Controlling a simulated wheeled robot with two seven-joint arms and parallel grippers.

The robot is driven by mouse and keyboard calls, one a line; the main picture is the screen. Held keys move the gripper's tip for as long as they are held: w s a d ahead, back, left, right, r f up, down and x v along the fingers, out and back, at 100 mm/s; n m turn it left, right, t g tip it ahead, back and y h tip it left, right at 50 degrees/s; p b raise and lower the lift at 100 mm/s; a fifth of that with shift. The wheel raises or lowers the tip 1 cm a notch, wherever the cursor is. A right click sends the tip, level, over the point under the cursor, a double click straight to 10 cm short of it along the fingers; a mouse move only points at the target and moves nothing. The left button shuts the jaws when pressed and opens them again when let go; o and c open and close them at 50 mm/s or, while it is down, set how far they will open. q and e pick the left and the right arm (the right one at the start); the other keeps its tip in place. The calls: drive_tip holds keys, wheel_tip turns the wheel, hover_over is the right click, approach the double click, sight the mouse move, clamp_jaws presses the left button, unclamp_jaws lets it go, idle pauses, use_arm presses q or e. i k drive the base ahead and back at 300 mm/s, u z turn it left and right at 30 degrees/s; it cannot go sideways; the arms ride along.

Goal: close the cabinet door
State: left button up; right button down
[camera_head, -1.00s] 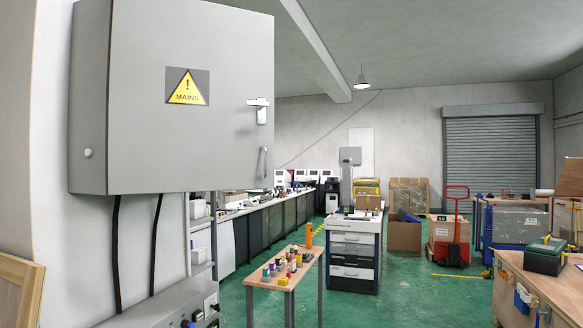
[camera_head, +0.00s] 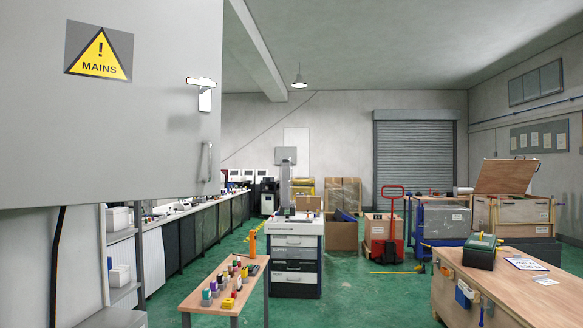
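The grey cabinet door (camera_head: 130,140) fills the upper left of the head view, close to me. It bears a yellow MAINS warning sign (camera_head: 99,50), a silver latch (camera_head: 202,92) near its right edge and a bar handle (camera_head: 207,161) below that. The rest of the cabinet lies beyond the left edge of the view. The door's angle to its frame cannot be told from here. Neither of my grippers is in view.
A small wooden table (camera_head: 240,292) with several coloured items stands at the lower middle. A wooden workbench (camera_head: 500,285) with a green box (camera_head: 481,251) is at the lower right. Green floor (camera_head: 350,290) is open between them. Shelves (camera_head: 122,235) stand below the door.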

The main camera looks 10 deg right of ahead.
sight(97, 107)
drive_tip(key=z, duration=0.05)
drive_tip(key=i, duration=1.2)
drive_tip(key=u, duration=0.5)
